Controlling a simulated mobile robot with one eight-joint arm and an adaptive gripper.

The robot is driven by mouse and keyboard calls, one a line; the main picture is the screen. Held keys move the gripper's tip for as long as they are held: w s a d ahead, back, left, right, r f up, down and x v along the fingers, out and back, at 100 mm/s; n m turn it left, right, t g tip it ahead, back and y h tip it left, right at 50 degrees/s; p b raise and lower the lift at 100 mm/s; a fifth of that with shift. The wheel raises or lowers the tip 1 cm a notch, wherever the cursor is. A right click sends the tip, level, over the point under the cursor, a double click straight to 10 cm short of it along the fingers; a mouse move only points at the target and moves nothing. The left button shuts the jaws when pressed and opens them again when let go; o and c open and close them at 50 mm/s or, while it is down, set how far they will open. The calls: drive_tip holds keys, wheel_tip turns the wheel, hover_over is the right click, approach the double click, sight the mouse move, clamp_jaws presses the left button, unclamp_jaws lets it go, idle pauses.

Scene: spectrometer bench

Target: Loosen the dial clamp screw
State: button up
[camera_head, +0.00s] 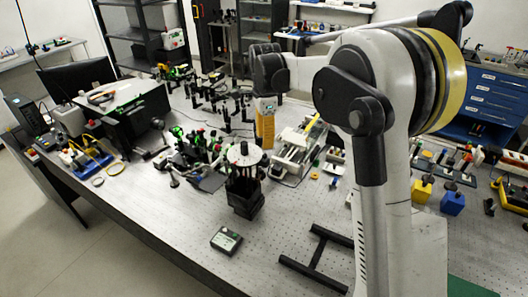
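A black upright instrument (244,198) with a pale round disc (243,153) on top stands near the middle of the bench. I cannot tell for sure that this disc is the dial, and no clamp screw can be made out at this size. My arm reaches in from the right and bends down at a dark wrist. Below the wrist is a yellow-orange part that seems to belong to my gripper (265,132). It shows just behind and right of the disc. Its fingers cannot be made out, and I cannot tell whether it touches anything.
A small dark box (226,240) lies on the clear front part of the perforated bench (180,250). A black H-shaped frame (318,255) lies at front right. Optical mounts crowd the left and back. A white slide-like device (296,148) and a yellow block (422,190) stand farther right.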

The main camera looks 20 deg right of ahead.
sight(265, 154)
wheel_tip(265, 154, down, 7)
drive_tip(key=shift+w, duration=0.1)
idle(0.3)
clamp_jaws()
